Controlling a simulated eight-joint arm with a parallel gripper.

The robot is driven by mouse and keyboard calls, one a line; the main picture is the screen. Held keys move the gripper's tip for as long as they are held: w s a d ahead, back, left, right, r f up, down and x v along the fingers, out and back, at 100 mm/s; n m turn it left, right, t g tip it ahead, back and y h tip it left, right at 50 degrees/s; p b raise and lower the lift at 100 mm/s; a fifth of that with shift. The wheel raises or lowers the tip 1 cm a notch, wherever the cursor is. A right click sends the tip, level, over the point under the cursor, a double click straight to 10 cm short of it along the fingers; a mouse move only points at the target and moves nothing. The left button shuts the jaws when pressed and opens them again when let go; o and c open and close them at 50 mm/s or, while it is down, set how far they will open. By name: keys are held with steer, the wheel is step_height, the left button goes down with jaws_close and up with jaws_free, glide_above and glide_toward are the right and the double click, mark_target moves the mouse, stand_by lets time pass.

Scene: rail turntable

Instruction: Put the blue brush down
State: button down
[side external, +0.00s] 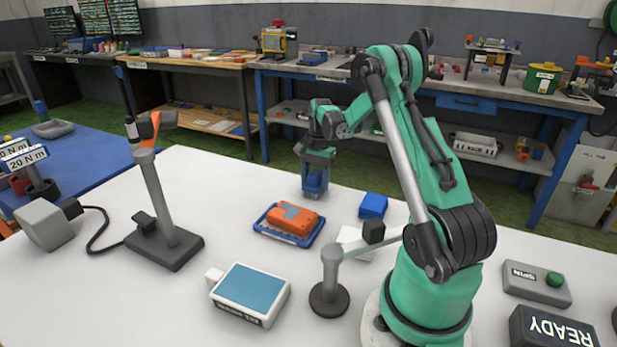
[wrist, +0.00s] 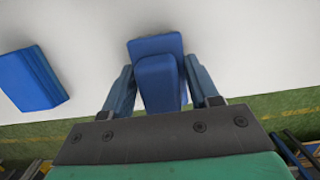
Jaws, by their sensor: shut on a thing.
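My gripper (side external: 315,186) is near the far edge of the white table, pointing down. It is shut on the blue brush (wrist: 160,82), which sits between the two fingers in the wrist view. In the side view the brush (side external: 314,180) is partly hidden by the fingers, and I cannot tell whether its lower end touches the table (side external: 230,215). A separate blue block (side external: 373,205) lies on the table to the right of my gripper. It also shows at the left of the wrist view (wrist: 32,78).
An orange block (side external: 292,216) sits in a blue tray (side external: 262,231) just in front of my gripper. A tall stand (side external: 165,210) is at left. White table between stand and tray is clear.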

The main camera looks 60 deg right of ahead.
steer(key=shift+f, duration=0.1)
steer(key=shift+c, duration=1.1)
jaws_free()
steer(key=r, duration=0.4)
steer(key=d+r, duration=0.1)
steer(key=r, duration=0.7)
steer(key=shift+d, duration=0.4)
steer(key=w+a+r+n+t+h, duration=0.1)
steer(key=w+a+r+n, duration=0.1)
steer(key=a+n, duration=0.35)
steer(key=w+a+r+n+t+h, duration=0.1)
steer(key=a+r+n, duration=0.1)
steer(key=a, duration=0.6)
steer(key=s+a+f+n+t, duration=0.1)
steer(key=s+a+n+t, duration=0.1)
steer(key=a+n, duration=0.3)
steer(key=s+a+f+n+t, duration=0.2)
steer(key=a+n, duration=0.3)
steer(key=a, duration=0.5)
steer(key=shift+s+a+t, duration=0.3)
steer(key=shift+s+t, duration=0.05)
steer(key=shift+t, duration=0.25)
